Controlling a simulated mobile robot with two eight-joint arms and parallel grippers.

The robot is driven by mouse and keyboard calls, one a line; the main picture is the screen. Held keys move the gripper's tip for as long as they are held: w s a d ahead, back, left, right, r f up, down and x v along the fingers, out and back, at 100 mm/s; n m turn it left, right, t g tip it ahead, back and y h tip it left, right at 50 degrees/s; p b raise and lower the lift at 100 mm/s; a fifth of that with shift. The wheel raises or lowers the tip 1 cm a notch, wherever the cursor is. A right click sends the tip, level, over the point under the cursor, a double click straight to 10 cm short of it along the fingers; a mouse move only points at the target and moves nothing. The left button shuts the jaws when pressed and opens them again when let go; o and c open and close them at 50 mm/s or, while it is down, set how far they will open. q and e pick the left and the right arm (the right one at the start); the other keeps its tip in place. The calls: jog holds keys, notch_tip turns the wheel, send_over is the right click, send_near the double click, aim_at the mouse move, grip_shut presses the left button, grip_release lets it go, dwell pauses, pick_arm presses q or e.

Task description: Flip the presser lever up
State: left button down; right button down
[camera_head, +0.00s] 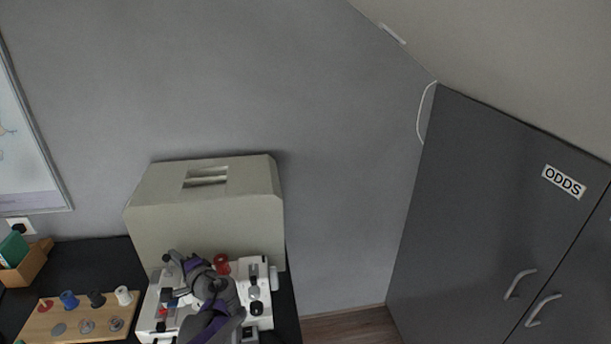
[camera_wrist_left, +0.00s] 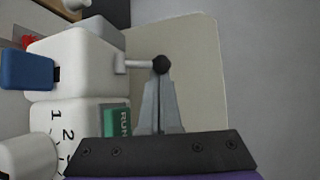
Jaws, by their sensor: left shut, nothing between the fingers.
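A white machine (camera_head: 262,274) stands on the dark table in front of a beige case, and it also shows in the wrist view (camera_wrist_left: 85,52). In the wrist view a thin metal lever (camera_wrist_left: 138,64) with a black ball end (camera_wrist_left: 161,64) sticks out from the machine's side; it appears to be the presser lever. It lies roughly level in that picture. My left gripper (camera_head: 170,259) is over the machine's left part. Its fingers (camera_wrist_left: 158,85) are shut and empty, with the tips at the ball; whether they touch cannot be told. My right gripper is not in view.
The beige case (camera_head: 205,215) stands right behind the machine. A wooden board (camera_head: 100,312) with several spools lies to the left. A blue knob (camera_wrist_left: 27,69) and a green RUN label (camera_wrist_left: 116,121) are near the lever. A grey cabinet (camera_head: 480,190) stands right.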

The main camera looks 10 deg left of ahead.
pick_arm(q)
jog(key=shift+s+a, duration=0.1)
jog(key=shift+s, duration=0.1)
jog(key=shift+s+r+n+t+y+b, duration=0.2)
jog(key=shift+n+t+y+b, duration=0.1)
jog(key=shift+n+y+b, duration=0.15)
jog(key=shift+s+d+n+t+y+b, duration=0.2)
jog(key=shift+n+t+y+b, duration=0.15)
jog(key=shift+y, duration=0.2)
jog(key=shift+s+r, duration=0.1)
jog(key=shift+s, duration=0.05)
jog(key=shift+s+d+r, duration=0.15)
jog(key=shift+s+r, duration=0.05)
jog(key=shift+s, duration=0.4)
jog(key=shift+d, duration=0.1)
jog(key=s+v, duration=0.1)
jog(key=v, duration=0.9)
jog(key=shift+b, duration=0.45)
jog(key=shift+s, duration=0.1)
